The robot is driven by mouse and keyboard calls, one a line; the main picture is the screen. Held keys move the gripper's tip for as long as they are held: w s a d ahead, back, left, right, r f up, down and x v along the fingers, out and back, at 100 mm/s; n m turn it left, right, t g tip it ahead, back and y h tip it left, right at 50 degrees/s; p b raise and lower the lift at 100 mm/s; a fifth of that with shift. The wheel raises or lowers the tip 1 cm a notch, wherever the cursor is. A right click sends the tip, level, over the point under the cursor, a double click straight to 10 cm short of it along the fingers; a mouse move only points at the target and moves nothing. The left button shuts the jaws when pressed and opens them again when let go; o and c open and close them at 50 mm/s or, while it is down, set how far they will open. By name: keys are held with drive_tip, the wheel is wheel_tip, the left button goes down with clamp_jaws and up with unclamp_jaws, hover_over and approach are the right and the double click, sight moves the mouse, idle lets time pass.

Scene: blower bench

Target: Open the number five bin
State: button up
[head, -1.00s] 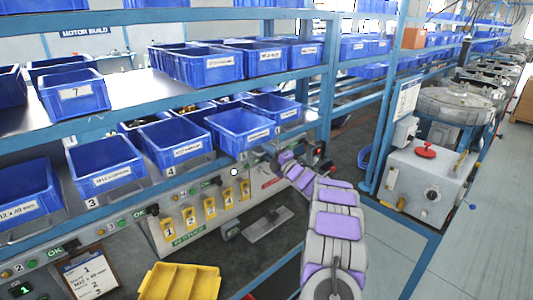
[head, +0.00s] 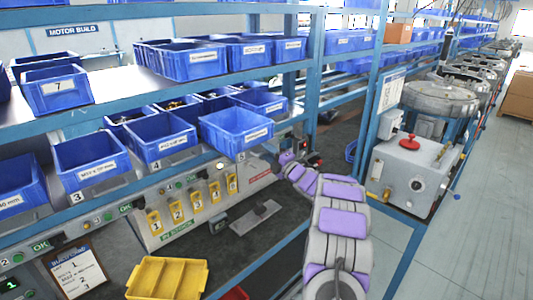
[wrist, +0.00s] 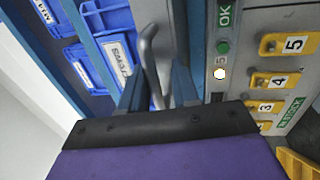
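The number five bin (head: 235,132) is the blue open-topped bin at the right end of the lower row in the head view, and its label faces me. My gripper (wrist: 157,97) is below and to the right of it in the head view, where its fingers are too small to read. In the wrist view the two fingers stand apart on either side of a curved grey metal bar (wrist: 150,62). I cannot tell whether they touch it. A "5" mark and a lit round lamp (wrist: 219,73) show just right of the fingers.
The number four bin (head: 160,137) and number three bin (head: 91,160) stand to the left. Below are yellow numbered tags (head: 198,200) and a yellow tray (head: 167,278). A blue shelf post (head: 315,80) stands right of the bins. A grey machine box (head: 412,170) is farther right.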

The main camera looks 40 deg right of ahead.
drive_tip(key=shift+d, duration=0.15)
drive_tip(key=p+v, duration=0.2)
drive_tip(key=v, duration=1.5)
drive_tip(key=shift+s, duration=0.2)
drive_tip(key=shift+d+f, duration=0.1)
